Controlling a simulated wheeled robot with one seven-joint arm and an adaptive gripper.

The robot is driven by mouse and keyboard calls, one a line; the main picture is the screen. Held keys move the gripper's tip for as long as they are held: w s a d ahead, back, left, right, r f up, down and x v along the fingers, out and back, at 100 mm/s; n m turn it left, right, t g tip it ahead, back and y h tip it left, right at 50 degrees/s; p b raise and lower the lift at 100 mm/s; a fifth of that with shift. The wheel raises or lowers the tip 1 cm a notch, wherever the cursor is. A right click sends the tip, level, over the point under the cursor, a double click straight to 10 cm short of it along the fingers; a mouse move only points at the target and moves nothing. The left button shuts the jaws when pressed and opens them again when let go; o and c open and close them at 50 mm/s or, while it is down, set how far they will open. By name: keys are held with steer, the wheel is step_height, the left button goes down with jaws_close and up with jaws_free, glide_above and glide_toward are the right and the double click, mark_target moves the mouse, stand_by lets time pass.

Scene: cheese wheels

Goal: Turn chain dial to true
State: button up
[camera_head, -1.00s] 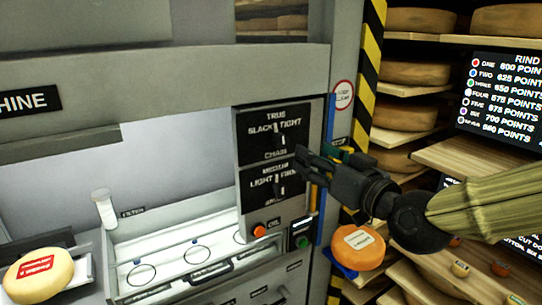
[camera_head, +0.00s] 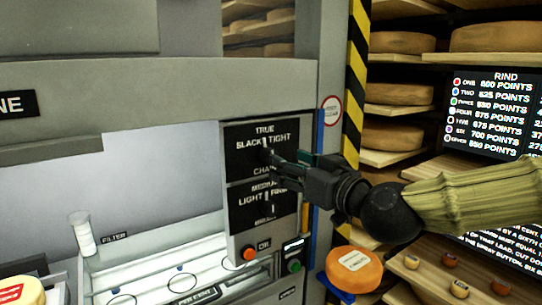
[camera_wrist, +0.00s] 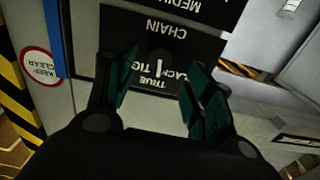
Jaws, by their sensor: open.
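The chain dial panel (camera_head: 245,133) is a black plate on the machine front, lettered SLACK, TRUE, TIGHT and CHAIN. Its small dark dial (camera_head: 266,148) is partly hidden by my fingertips in the head view. In the wrist view the panel appears upside down, with the dial (camera_wrist: 159,62) between my fingers and a white pointer mark toward TRUE. My gripper (camera_head: 285,160) is open, its green-padded fingers on either side of the dial. It also shows in the wrist view (camera_wrist: 162,85). Whether the fingers touch the dial I cannot tell.
A second dial panel (camera_head: 245,205) with LIGHT and FIRM sits just below. An orange button (camera_head: 249,253) and a green button (camera_head: 294,266) are lower down. An orange cheese wheel (camera_head: 354,268) and cheese shelves stand to the right.

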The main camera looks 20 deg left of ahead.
steer(key=shift+p+x, duration=0.95)
steer(key=shift+x, duration=2.6)
steer(key=c, duration=1)
steer(key=shift+f+m+b, duration=0.15)
steer(key=shift+m+b, duration=0.15)
steer(key=shift+b, duration=0.3)
steer(key=shift+m+b, duration=0.45)
steer(key=shift+m, duration=0.15)
steer(key=shift+c, duration=0.2)
